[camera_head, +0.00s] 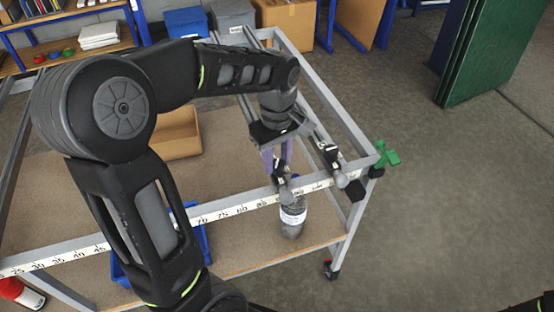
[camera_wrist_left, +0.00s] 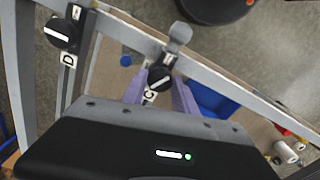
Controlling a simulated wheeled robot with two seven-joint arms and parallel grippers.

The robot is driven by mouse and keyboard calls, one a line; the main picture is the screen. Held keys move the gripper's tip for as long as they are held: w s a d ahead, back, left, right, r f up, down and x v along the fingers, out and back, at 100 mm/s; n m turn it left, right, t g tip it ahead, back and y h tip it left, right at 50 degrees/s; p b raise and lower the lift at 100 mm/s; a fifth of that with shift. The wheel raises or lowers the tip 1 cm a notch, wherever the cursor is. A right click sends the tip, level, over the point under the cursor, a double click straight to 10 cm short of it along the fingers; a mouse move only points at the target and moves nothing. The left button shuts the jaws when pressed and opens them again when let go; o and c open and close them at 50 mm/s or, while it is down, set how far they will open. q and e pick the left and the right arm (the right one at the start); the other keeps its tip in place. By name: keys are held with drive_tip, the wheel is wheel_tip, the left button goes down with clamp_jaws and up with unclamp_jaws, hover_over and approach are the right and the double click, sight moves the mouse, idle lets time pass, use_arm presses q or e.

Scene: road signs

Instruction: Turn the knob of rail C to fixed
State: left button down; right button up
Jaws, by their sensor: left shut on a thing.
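The knob of rail C (camera_wrist_left: 158,78) is a black round knob with a white pointer line, beside a white C label (camera_wrist_left: 149,97) in the wrist view. The purple fingers of my left gripper (camera_wrist_left: 157,95) stand on either side of it, shut on it. In the head view my left gripper (camera_head: 276,160) points down at the rail end above the front ruler bar (camera_head: 215,213). The knob is mostly hidden there. My right gripper is not in view.
The knob of rail D (camera_wrist_left: 57,32) sits beside its D label (camera_wrist_left: 69,61); it also shows in the head view (camera_head: 330,154). A green clamp (camera_head: 386,156) is on the frame's corner. A bottle (camera_head: 293,217) and a cardboard box (camera_head: 176,134) stand on the lower shelf.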

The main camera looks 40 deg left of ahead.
sight(277, 163)
use_arm(q)
drive_tip(key=m, duration=0.6)
drive_tip(key=shift+b, duration=0.3)
drive_tip(key=m, duration=0.5)
drive_tip(key=shift+m, duration=0.3)
drive_tip(key=c, duration=1)
unclamp_jaws()
drive_tip(key=shift+r, duration=0.1)
wheel_tip(277, 163, up, 8)
drive_tip(key=shift+f+b, duration=0.15)
drive_tip(key=shift+b, duration=0.3)
